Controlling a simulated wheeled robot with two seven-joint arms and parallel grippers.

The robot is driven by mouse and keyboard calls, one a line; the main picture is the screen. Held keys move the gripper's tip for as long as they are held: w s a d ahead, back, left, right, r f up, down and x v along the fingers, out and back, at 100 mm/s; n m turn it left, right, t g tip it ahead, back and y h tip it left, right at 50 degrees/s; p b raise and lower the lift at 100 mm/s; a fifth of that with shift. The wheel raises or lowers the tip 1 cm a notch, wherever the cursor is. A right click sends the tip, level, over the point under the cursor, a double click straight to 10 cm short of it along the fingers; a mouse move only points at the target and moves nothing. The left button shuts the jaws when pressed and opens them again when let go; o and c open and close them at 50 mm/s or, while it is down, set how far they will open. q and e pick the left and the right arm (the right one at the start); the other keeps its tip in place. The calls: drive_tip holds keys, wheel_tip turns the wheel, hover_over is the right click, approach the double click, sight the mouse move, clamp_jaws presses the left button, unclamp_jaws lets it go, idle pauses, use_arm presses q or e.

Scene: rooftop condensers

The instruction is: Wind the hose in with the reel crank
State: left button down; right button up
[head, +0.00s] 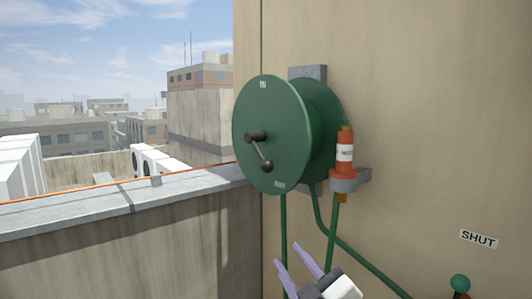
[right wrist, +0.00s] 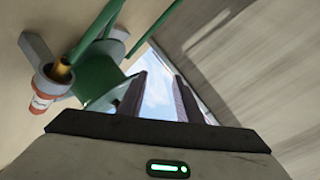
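The green hose reel (head: 270,110) is mounted on the beige wall; part of it shows in the right wrist view (right wrist: 102,82). Its crank (head: 261,152) has a dark hub and an arm slanting down right to a dark knob (head: 267,167). The green hose (head: 332,232) hangs below the reel. An orange and white nozzle (head: 345,153) stands upright in a grey bracket (head: 349,181) right of the reel. My right gripper (head: 291,254) is below the reel, apart from the crank, its pale fingers open and empty; they also show in the right wrist view (right wrist: 160,95). My left gripper is out of view.
A concrete parapet (head: 130,205) runs left from the wall, with white condenser units (head: 150,162) beyond it. A "SHUT" label (head: 478,239) and a green knob (head: 460,283) are at lower right. The space in front of the crank looks clear.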

sight(269, 169)
wheel_tip(269, 169, up, 15)
drive_tip(key=w+a+n+t+y+p, duration=0.1)
drive_tip(key=w+a+n+t, duration=0.1)
drive_tip(key=p+x, duration=0.1)
drive_tip(key=x, duration=0.7)
drive_tip(key=shift+w+r+p, duration=0.1)
drive_tip(key=shift+w+p, duration=0.05)
drive_tip(key=shift+p, duration=0.25)
drive_tip(key=shift+w+a+r, duration=0.1)
drive_tip(key=shift+w, duration=0.45)
drive_tip(key=shift+c, duration=0.4)
clamp_jaws()
